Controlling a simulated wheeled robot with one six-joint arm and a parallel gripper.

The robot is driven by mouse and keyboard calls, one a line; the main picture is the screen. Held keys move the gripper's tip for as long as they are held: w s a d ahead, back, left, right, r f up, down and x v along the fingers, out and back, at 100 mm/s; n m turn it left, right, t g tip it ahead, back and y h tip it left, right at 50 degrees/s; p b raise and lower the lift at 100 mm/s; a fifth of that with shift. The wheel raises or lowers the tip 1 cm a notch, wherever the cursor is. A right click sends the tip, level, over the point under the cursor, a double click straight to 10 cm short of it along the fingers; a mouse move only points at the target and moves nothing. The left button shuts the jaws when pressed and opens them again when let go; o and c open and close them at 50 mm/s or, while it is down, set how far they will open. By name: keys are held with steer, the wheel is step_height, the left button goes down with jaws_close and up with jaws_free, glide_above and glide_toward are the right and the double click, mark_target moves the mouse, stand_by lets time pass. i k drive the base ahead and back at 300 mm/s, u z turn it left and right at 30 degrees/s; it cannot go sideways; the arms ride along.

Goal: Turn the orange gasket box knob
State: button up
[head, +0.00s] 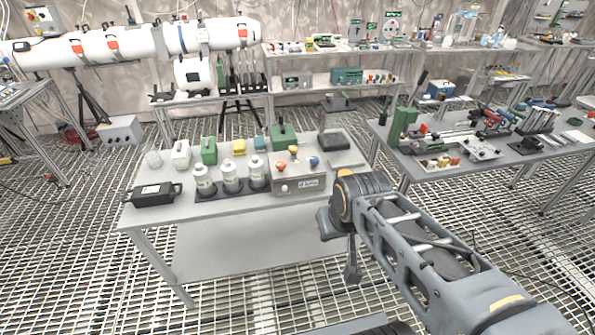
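A grey metal gasket box (312,184) stands at the right front of the near table. On its top are an orange knob (280,166) at the left, a yellow-orange knob (293,150) at the back and a blue knob (314,162) at the right. A pale round knob or dial is on its front face. My arm reaches in from the lower right. The part that looks like my gripper (352,272) hangs below the arm's dark elbow, in front of the table and apart from the box. Its fingers are too small and dark to read.
Several white canisters (230,177) stand in a dark rack left of the box. A black case (153,194) lies at the table's left end. A green box (283,136) and a dark press (337,125) stand behind. A tool-covered table (450,165) is at right. The grated floor in front is open.

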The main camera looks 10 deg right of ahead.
mark_target(281, 165)
steer(key=k, duration=1.1)
steer(key=u, duration=1.05)
steer(key=i, duration=1.2)
steer(key=z, duration=0.65)
steer(key=i, duration=0.7)
steer(key=z, duration=0.6)
